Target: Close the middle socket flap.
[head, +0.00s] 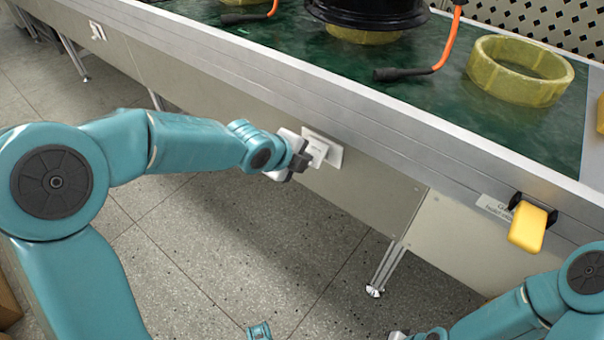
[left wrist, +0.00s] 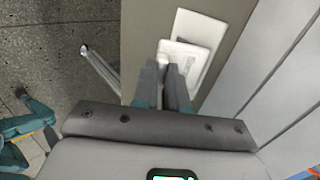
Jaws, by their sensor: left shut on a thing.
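A white socket plate (head: 334,155) sits on the side panel of the workbench. Its white flap (head: 314,150) stands out from the plate, partly hidden by my gripper. My left gripper (head: 299,160) is at the socket, shut on the flap. In the left wrist view the flap (left wrist: 188,57) lies tilted in front of the plate (left wrist: 200,27), and my fingers (left wrist: 164,78) close together at its near edge.
Another white socket (head: 97,31) is on the panel at the far left. A yellow piece (head: 527,228) in a black holder sticks out at the right. On the green bench top are a yellow ring (head: 520,70), a black hub (head: 365,12) and orange cables (head: 449,42).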

